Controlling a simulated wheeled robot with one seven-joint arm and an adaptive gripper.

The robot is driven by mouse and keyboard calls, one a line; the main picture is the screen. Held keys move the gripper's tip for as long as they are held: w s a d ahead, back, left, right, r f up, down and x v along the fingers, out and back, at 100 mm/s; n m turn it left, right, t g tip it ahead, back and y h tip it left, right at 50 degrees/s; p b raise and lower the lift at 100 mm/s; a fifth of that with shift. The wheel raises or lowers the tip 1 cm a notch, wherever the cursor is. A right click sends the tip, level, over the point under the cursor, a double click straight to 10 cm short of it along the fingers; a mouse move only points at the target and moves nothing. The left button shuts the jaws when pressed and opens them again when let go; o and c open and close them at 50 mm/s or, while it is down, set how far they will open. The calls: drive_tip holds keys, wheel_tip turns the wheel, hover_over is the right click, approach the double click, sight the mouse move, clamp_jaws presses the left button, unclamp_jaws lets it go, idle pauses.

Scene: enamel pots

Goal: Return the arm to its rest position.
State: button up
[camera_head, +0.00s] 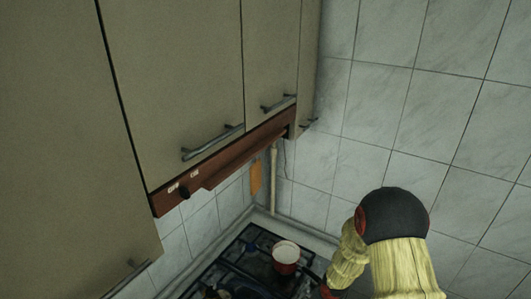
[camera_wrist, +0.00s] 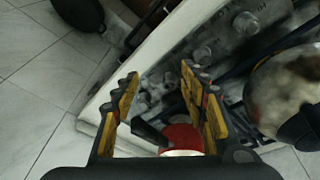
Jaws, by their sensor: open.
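My gripper (camera_wrist: 158,72) shows in the wrist view with its two yellow-and-black fingers spread apart. Nothing is clamped between the fingertips. A red enamel pot (camera_wrist: 182,136) with a dark handle shows low between the fingers; I cannot tell how far it is from them. My arm (camera_head: 400,262) is bent at the lower right of the head view, where the gripper itself cannot be made out. A red pot with a pale top (camera_head: 286,254) stands on the stove there, just left of my arm.
The gas stove (camera_head: 237,262) lies at the bottom of the head view. Wall cabinets (camera_head: 180,80) and a brown range hood (camera_head: 225,165) hang above it. A tiled wall (camera_head: 440,110) is behind my arm. A worn, pale rounded vessel (camera_wrist: 280,90) is right of my fingers in the wrist view.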

drive_tip(key=s+d+r+m+g+h+b, duration=0.1)
drive_tip(key=s+d+r+g+b, duration=0.1)
drive_tip(key=s+r, duration=0.35)
drive_tip(key=s+d+r+g+h+b, duration=0.1)
drive_tip(key=s+r+b, duration=0.2)
drive_tip(key=s+r, duration=0.3)
drive_tip(key=s+a+r+t+y+b, duration=0.1)
drive_tip(key=s+a+r+t+b, duration=0.1)
drive_tip(key=s+b, duration=0.4)
drive_tip(key=s+a+r+m+t+y+b, duration=0.1)
drive_tip(key=s+a+r+t+b, duration=0.2)
drive_tip(key=s+r+b, duration=0.4)
drive_tip(key=b, duration=0.5)
drive_tip(key=shift+s+a+r+m+t, duration=0.15)
drive_tip(key=shift+s+a+m+t, duration=0.15)
drive_tip(key=shift+a, duration=0.1)
drive_tip(key=shift+c, duration=1.4)
drive_tip(key=c, duration=0.7)
